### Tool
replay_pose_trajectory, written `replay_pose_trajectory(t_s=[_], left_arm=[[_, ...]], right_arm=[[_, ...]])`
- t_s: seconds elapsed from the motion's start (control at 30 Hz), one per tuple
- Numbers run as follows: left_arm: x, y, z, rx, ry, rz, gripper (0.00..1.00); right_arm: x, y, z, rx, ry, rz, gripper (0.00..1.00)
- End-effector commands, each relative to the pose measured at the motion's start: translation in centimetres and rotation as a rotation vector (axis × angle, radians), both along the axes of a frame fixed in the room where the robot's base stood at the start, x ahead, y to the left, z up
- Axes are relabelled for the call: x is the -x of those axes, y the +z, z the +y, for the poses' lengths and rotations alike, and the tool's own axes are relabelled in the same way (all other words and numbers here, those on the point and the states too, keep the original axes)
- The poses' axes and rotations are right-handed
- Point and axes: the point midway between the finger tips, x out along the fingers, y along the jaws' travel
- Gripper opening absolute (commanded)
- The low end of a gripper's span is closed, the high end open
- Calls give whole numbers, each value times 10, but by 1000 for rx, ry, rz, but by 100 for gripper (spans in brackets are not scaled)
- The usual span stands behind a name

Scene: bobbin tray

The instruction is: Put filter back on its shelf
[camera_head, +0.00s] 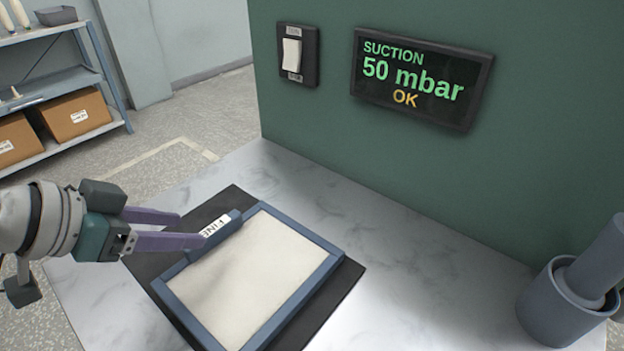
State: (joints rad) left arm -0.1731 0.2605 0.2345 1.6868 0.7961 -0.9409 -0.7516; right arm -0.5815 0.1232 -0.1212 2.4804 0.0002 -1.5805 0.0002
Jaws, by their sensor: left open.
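The filter (252,275) is a flat panel with a cream face and a blue frame. It lies on a black mat on the marble-topped counter. A raised blue handle on its upper left edge carries a white label (214,226) that appears to read "FINE". My left gripper (192,229) comes in from the left with purple fingers. It is open, and its fingertips are close to the handle; I cannot tell whether they touch it. A grey-blue shelf unit (62,82) stands at the far left. My right gripper is not in view.
A green panel (420,150) rises behind the counter, with a white rocker switch (292,55) and a display (421,80) reading "SUCTION 50 mbar OK". A blue-grey cup (550,308) holding a cylinder stands at right. The shelves hold cardboard boxes (76,114) and a bin (56,16).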

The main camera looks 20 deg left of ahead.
Motion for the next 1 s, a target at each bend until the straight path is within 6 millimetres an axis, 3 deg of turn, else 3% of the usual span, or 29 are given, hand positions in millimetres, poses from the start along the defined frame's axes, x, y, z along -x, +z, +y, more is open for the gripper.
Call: replay_pose_trajectory(t_s=[0.47, 0.77, 1.0], left_arm=[[-34, -42, -12, 0, -1, 1, 57], [-38, -46, -13, -2, -1, 1, 57], [-38, -46, -13, -2, -1, 3, 34]], right_arm=[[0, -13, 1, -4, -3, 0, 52], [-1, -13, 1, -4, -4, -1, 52], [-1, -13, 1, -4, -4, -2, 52]])
